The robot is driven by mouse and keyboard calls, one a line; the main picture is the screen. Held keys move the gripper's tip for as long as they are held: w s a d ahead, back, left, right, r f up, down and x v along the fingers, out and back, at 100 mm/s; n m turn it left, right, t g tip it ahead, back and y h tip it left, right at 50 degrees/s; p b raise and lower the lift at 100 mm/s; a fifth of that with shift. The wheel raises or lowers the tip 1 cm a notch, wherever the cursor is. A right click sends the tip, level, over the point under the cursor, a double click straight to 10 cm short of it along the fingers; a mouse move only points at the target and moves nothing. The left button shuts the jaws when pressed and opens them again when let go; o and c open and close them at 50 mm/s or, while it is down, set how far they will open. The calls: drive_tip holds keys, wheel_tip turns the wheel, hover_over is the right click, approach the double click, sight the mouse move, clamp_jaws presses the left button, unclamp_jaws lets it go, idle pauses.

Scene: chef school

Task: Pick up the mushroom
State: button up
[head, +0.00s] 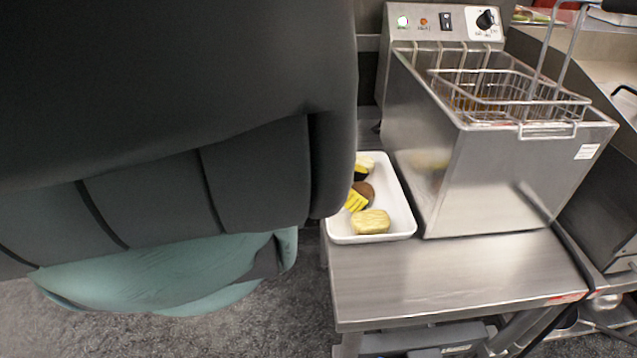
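A brown, rounded thing that looks like the mushroom (367,191) lies in a white tray (403,212) in the head view; its left part is hidden. Yellow and black parts that look like the fingertips of my gripper (359,186) show at the tray's left side, one above and one below the brown thing. The dark bulk of my arm hides the rest of the gripper. I cannot tell whether the fingers touch the brown thing or are closed on it.
A pale yellow block (371,222) lies at the tray's near end, and another pale piece (366,159) at its far end. A steel fryer (490,180) with a wire basket (510,95) stands right of the tray. The steel table's front (450,275) is clear.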

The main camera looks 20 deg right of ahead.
drive_tip(key=shift+o, duration=0.3)
drive_tip(key=shift+s+d, duration=0.1)
drive_tip(key=shift+s, duration=0.05)
drive_tip(key=c, duration=0.8)
drive_tip(key=shift+r, duration=0.15)
